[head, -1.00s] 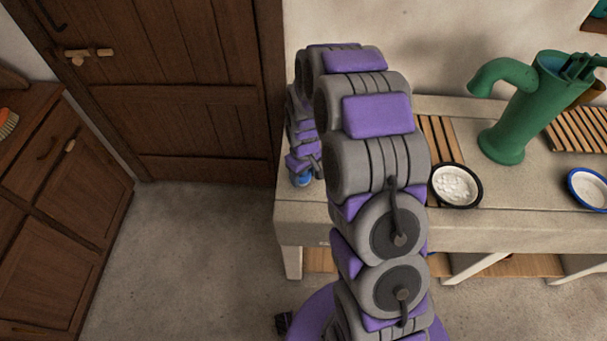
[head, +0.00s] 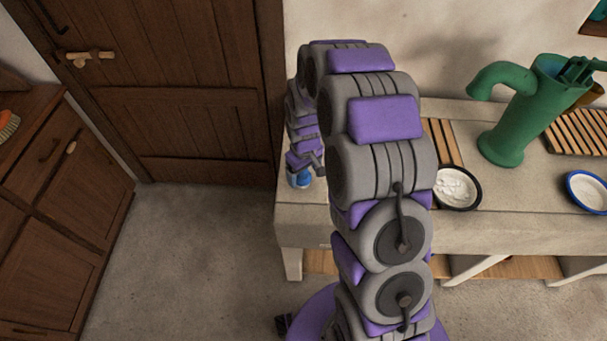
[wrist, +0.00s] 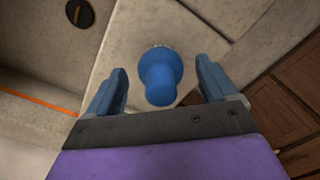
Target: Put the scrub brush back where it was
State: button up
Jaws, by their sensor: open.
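In the wrist view a blue, round-ended object (wrist: 160,82), possibly the scrub brush's handle, stands between the fingers of my gripper (wrist: 162,65). The fingers are open, with a gap on each side of it. A pale rim shows at its far end; the rest is hidden. In the head view my gripper is mostly behind my arm, where a blue and whitish patch (head: 299,179) shows at the stone counter's (head: 300,222) left end. A small orange-bristled thing (head: 8,124), perhaps another brush, lies on the wooden cabinet (head: 50,190) at the far left.
A green hand pump (head: 512,125) stands on the counter. A dark-rimmed bowl (head: 457,204) with white contents and a blue-rimmed bowl (head: 588,192) sit there too. Slatted wooden boards (head: 580,132) lie nearby. A wooden door (head: 190,110) is behind; the floor (head: 180,260) at left is clear.

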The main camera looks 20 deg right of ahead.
notch_tip(320, 180, up, 8)
jog(key=shift+w+r+p, duration=0.1)
jog(key=shift+r+p, duration=0.15)
jog(key=shift+p, duration=0.7)
jog(key=shift+r, duration=0.65)
jog(key=s+r+m, duration=0.1)
jog(key=s+r, duration=0.4)
jog(key=s, duration=0.6)
jog(key=s+r+m+g, duration=0.1)
jog(key=s+r, duration=0.4)
jog(key=s, duration=0.6)
jog(key=s+r+m, duration=0.2)
jog(key=s+r, duration=0.3)
jog(key=s, duration=0.6)
jog(key=shift+s+a+r+m+g, duration=0.15)
jog(key=shift+s+m+g, duration=0.25)
